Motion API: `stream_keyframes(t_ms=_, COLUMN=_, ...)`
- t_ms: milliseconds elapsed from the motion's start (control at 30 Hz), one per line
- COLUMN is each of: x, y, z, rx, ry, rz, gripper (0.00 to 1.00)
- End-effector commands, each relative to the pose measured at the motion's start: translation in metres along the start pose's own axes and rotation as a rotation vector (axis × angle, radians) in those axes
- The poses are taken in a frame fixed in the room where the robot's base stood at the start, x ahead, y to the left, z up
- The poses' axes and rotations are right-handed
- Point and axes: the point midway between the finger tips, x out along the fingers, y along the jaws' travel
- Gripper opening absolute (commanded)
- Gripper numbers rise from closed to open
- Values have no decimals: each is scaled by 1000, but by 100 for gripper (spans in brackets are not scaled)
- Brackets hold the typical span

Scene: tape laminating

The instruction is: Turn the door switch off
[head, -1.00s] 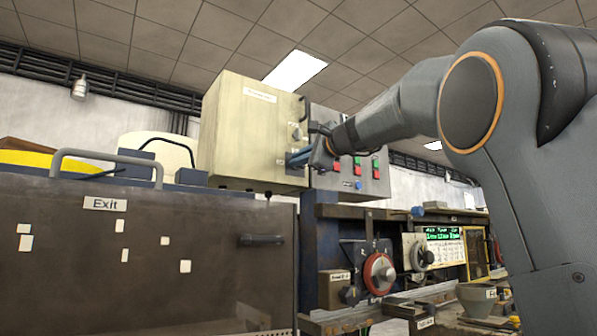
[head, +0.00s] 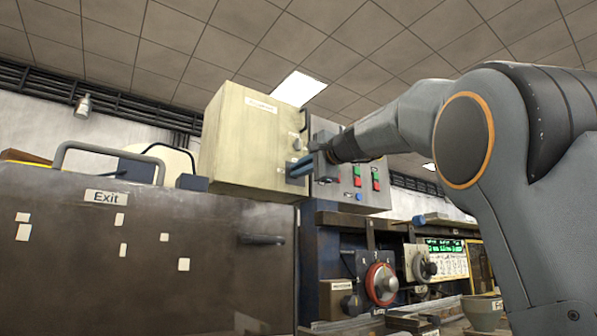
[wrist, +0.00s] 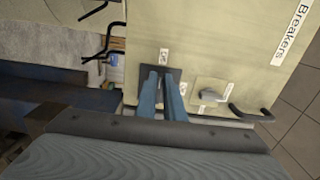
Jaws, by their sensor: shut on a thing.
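The cream breaker box (head: 235,140) hangs on the wall left of my arm in the head view. In the wrist view, its face (wrist: 215,35) carries a "Breakers" label. My gripper (wrist: 160,76) reaches a dark switch plate (wrist: 174,74) on that face. Its two blue fingers are close together, shut on the switch there. The switch handle is hidden between the fingers, so its position does not show. Small labels sit by the plate, too small to read. In the head view, my gripper (head: 291,172) touches the box's front at its lower right.
A second, grey switch (wrist: 212,95) and a black handle (wrist: 252,114) are close beside my fingers. A grey panel (head: 350,195) with red and green buttons adjoins the box. A brown cabinet (head: 80,245) with an "Exit" label stands below left.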

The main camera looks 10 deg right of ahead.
Motion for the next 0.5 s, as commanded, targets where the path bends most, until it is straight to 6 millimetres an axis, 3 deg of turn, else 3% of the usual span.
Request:
stream_keyframes(t_ms=167, x=0, y=1, z=0, rx=0, ry=-1, rz=2, gripper=0)
stream_keyframes(t_ms=200, x=0, y=1, z=0, rx=0, ry=-1, rz=2, gripper=14)
stream_keyframes(t_ms=300, x=0, y=1, z=0, rx=0, ry=-1, rz=2, gripper=27)
stream_keyframes(t_ms=500, x=0, y=0, z=0, rx=1, ry=0, rz=1, gripper=27)
